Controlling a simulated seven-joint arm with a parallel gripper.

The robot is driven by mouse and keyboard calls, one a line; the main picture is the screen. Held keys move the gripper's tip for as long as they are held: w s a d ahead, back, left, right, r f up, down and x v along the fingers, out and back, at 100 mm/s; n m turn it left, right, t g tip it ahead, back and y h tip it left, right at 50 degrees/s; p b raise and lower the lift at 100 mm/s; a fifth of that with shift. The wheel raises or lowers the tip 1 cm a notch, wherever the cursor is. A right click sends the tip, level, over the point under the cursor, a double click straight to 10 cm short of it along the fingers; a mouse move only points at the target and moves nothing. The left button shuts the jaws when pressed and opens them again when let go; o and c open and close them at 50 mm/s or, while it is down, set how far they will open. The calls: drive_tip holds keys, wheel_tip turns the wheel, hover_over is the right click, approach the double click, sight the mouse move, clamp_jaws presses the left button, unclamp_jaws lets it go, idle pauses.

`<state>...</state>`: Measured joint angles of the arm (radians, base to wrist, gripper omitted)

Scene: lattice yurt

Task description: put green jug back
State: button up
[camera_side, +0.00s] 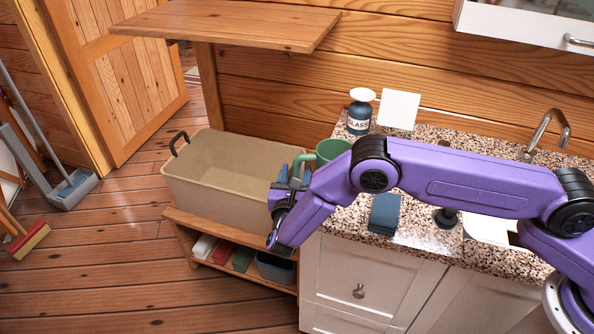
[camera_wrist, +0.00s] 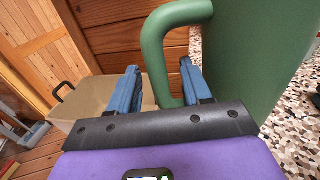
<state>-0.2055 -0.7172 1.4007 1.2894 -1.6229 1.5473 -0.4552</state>
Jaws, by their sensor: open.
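The green jug (camera_side: 334,150) stands at the left end of the speckled counter, partly hidden behind my arm. In the wrist view the jug's body (camera_wrist: 250,50) fills the upper right, and its thick curved handle (camera_wrist: 155,45) points left. My gripper (camera_side: 295,171) is at the handle side of the jug, over the counter's left edge. In the wrist view my gripper (camera_wrist: 162,82) has its two blue fingers apart, with the lower part of the handle showing between them. Whether either finger touches the handle cannot be told.
A beige tub (camera_side: 235,165) with dark handles stands left of the counter on a low wooden shelf unit (camera_side: 180,216). A wooden board (camera_side: 235,22) juts out above. A labelled bottle (camera_side: 360,112), white card (camera_side: 399,109), dark blue block (camera_side: 385,213) and tap (camera_side: 548,130) are on the counter.

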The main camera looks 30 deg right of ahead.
drive_tip(key=v, duration=1)
drive_tip(key=shift+s+a, duration=0.1)
drive_tip(key=shift+s, duration=0.05)
drive_tip(key=s+d+r+m+g+y, duration=0.1)
drive_tip(key=s+d+r+m+g, duration=0.35)
drive_tip(key=d+r, duration=0.2)
drive_tip(key=s+d+r+m+g+y, duration=0.1)
drive_tip(key=s+d+r+m+g, duration=0.35)
drive_tip(key=d, duration=0.35)
drive_tip(key=s+d+r+m+g+y, duration=0.1)
drive_tip(key=s+d+m+g+y, duration=0.1)
drive_tip(key=s+d, duration=0.2)
drive_tip(key=s+d+r+m+g+y, duration=0.2)
drive_tip(key=s+d+m+y, duration=0.1)
drive_tip(key=s, duration=0.7)
drive_tip(key=s+d+r+m+g+y, duration=0.1)
drive_tip(key=s+d+r+m+y, duration=0.1)
drive_tip(key=s+d, duration=0.3)
drive_tip(key=s+y, duration=0.1)
drive_tip(key=s, duration=0.1)
drive_tip(key=shift+s+m+g, duration=0.3)
drive_tip(key=shift+s+g, duration=0.1)
